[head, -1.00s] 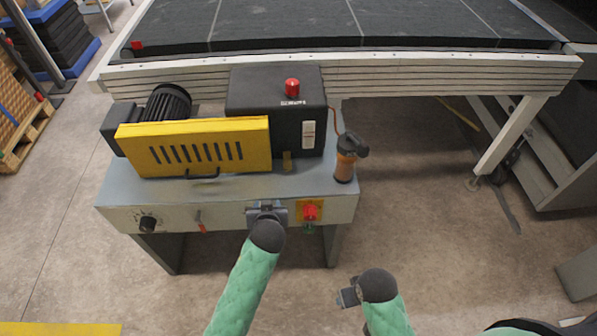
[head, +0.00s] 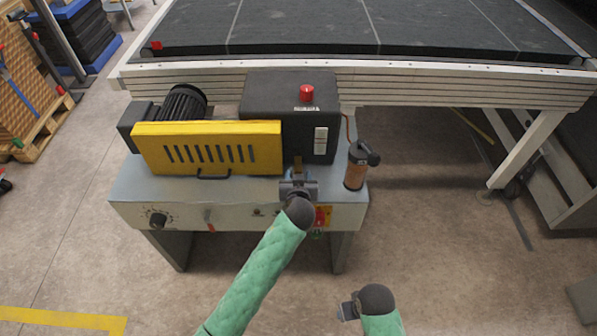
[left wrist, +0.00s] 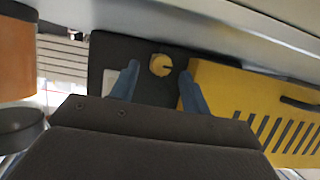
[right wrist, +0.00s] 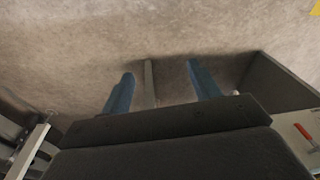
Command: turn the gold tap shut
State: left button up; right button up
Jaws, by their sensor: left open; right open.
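The gold tap (head: 298,163) is a small gold piece at the front of the black box, on the grey machine top. In the left wrist view the tap (left wrist: 160,65) looks like a round yellow knob with a dark slot. My left gripper (head: 299,178) is open just in front of the tap. Its two blue fingers (left wrist: 158,82) stand one on each side of the knob in that view, with gaps to both. I cannot tell how far ahead the knob lies. My right gripper (head: 345,311) is open and empty, low over the floor; its fingers (right wrist: 156,84) show apart.
A yellow slotted guard (head: 207,148) stands left of the tap. The black box (head: 290,112) with a red button is behind it. The floor (head: 440,240) at right is clear.

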pick_arm(q)
jog(key=shift+x, duration=1.1)
pick_arm(e)
jog(key=shift+w+f, duration=0.1)
jog(key=shift+f, duration=1.05)
pick_arm(q)
jog(key=c, duration=1)
